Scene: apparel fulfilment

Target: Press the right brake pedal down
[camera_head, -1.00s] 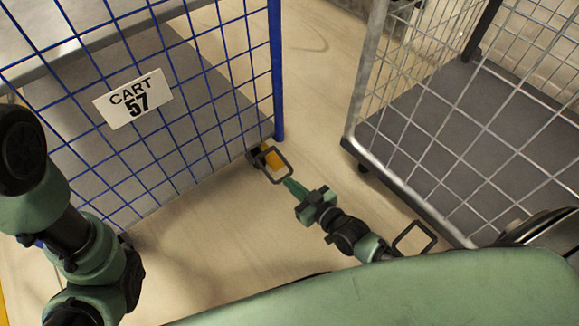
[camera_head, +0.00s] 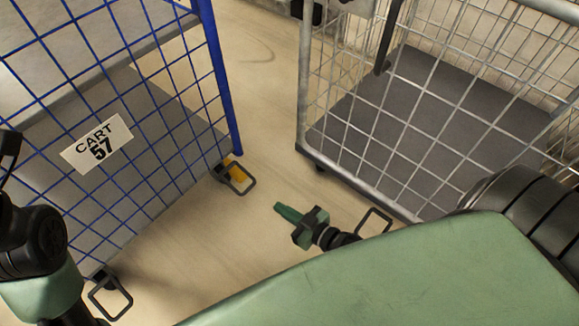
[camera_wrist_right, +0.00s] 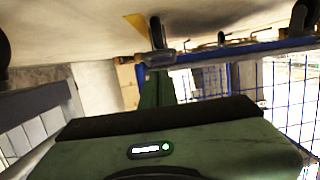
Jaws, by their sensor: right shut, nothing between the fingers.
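The blue wire cart marked 57 (camera_head: 222,95) stands at the left. Its right brake pedal (camera_head: 248,186), a dark rectangular loop, sticks out at the base of the near right corner post, with a yellow patch behind it. I cannot tell whether it is pressed down. My right gripper (camera_head: 280,209) is shut and empty, low over the floor to the lower right of the pedal, apart from it. In the right wrist view, the gripper's green fingers (camera_wrist_right: 157,90) point toward a dark pedal-like part (camera_wrist_right: 159,58). My left arm shows at the left edge; its gripper is out of view.
The blue cart's left pedal (camera_head: 110,298) is at the lower left. A grey wire cart (camera_head: 303,80) stands at the right, with its own pedal loop (camera_head: 375,221) close to my right wrist. Bare floor (camera_head: 195,235) lies between the carts.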

